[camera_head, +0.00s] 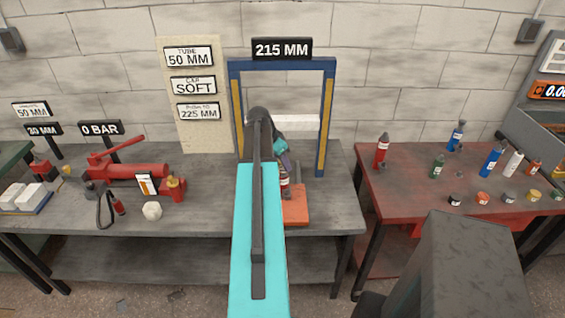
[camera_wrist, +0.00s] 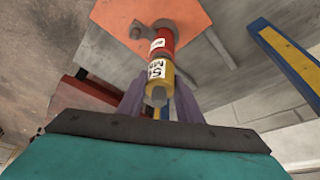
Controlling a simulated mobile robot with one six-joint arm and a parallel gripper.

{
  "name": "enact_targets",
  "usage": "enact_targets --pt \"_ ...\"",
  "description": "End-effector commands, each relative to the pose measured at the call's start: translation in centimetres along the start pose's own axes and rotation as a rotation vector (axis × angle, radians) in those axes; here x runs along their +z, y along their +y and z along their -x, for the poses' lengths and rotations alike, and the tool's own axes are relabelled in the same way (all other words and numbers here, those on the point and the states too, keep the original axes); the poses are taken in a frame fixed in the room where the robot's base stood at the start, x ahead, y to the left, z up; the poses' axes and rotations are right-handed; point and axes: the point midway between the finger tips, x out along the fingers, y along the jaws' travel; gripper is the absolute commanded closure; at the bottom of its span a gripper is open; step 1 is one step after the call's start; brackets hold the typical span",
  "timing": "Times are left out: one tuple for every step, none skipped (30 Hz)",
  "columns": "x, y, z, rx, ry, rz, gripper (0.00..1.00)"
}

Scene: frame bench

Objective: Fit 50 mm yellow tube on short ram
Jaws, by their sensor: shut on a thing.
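My gripper (camera_wrist: 158,92) has its two purple fingers shut on the yellow tube (camera_wrist: 157,74), which carries a white "MM" label. The red ram (camera_wrist: 160,40) stands on the orange plate (camera_wrist: 110,14) beneath the blue frame. The tube is in line with the ram's top end in the wrist view and appears to meet it; I cannot tell whether it is seated. In the head view the ram (camera_head: 284,181) shows beside my arm, with the orange plate (camera_head: 296,208) below it; the tube is mostly hidden there.
The blue frame (camera_head: 322,125) with yellow strips stands around the plate under a "215 MM" sign (camera_head: 282,49). A red hand pump (camera_head: 130,171) and a "0 BAR" sign (camera_head: 100,128) are at left. The red table (camera_head: 400,215) at right holds several cylinders and caps.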

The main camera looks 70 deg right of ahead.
Motion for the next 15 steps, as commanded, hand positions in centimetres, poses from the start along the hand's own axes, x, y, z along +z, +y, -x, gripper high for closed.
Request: enact_targets --pt "0.03 0.00 -0.11 0.000 0.001 0.000 0.97" --pt "0.05 0.00 -0.16 0.000 0.001 0.000 0.97" --pt "0.08 -0.01 -0.22 0.000 0.001 0.000 0.97" --pt "0.10 -0.01 -0.26 0.000 0.001 0.000 0.97" --pt "0.11 -0.01 -0.31 0.000 0.001 0.000 0.97" --pt "0.14 -0.01 -0.37 0.000 0.001 0.000 0.97" --pt "0.16 -0.01 -0.42 0.000 0.001 0.000 0.97" --pt "0.18 -0.01 -0.46 0.000 0.001 0.000 0.97" --pt "0.20 -0.01 -0.52 0.000 0.001 0.000 0.97" --pt "0.22 0.00 -0.57 0.000 0.001 0.000 0.97" --pt "0.24 0.00 -0.61 0.000 0.001 0.000 0.97" --pt "0.26 0.00 -0.67 0.000 0.001 0.000 0.97" --pt "0.29 -0.01 -0.72 0.000 0.001 0.000 0.97" --pt "0.30 -0.01 -0.76 0.000 0.001 0.000 0.97" --pt "0.33 -0.01 -0.82 0.000 0.001 0.000 0.97"
